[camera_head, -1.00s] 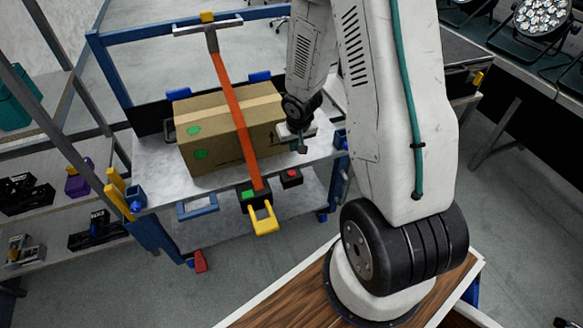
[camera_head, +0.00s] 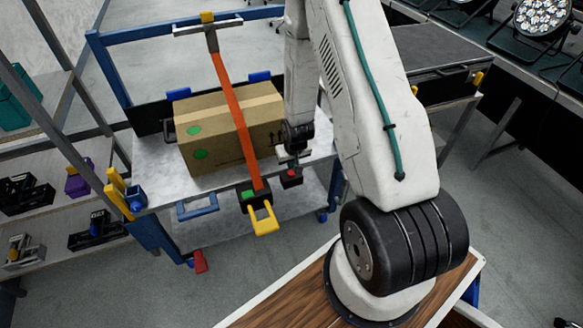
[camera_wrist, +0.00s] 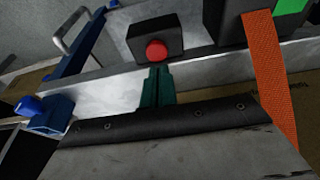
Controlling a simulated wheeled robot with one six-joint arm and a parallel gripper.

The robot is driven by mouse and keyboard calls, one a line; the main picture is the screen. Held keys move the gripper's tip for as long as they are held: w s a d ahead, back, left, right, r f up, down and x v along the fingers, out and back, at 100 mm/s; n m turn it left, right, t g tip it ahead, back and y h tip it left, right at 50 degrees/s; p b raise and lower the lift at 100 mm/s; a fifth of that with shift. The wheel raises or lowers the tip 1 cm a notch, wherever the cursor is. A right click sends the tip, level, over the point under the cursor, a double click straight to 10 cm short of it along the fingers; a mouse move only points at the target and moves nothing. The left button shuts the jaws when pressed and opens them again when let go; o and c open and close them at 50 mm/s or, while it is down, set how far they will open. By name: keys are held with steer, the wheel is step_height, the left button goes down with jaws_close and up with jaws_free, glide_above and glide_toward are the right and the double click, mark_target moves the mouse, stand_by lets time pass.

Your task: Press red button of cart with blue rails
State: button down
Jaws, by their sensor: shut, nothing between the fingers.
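The cart with blue rails (camera_head: 110,38) stands at the left centre in the head view, with a grey metal deck. Its red button (camera_head: 291,174) sits on a small black box at the deck's front edge. In the wrist view the red button (camera_wrist: 156,51) is round and bright on its black box (camera_wrist: 178,41). My gripper (camera_head: 292,163) is just above and behind the button in the head view. In the wrist view its green fingertips (camera_wrist: 156,72) are shut, empty, and point at the button's lower edge. I cannot tell whether they touch it.
A cardboard box (camera_head: 215,122) sits on the deck under an orange strap (camera_head: 237,125). Left of the button are a green button (camera_head: 248,194) and a yellow handle (camera_head: 263,221). A shelf with black items (camera_head: 25,193) stands at the left. Stage lights (camera_head: 541,18) are at the upper right.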

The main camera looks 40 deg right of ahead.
mark_target(291, 173)
steer(key=shift+f, duration=1.25)
steer(key=shift+s+f, duration=0.1)
steer(key=shift+f, duration=0.35)
steer(key=shift+s+f, duration=0.2)
steer(key=shift+f, duration=0.45)
steer(key=shift+w+r, duration=0.15)
steer(key=shift+r, duration=0.1)
steer(key=r, duration=0.4)
steer(key=shift+w+r, duration=0.2)
steer(key=shift+r, duration=0.1)
steer(key=v, duration=0.9)
steer(key=shift+s+r, duration=0.2)
steer(key=shift+r, duration=0.05)
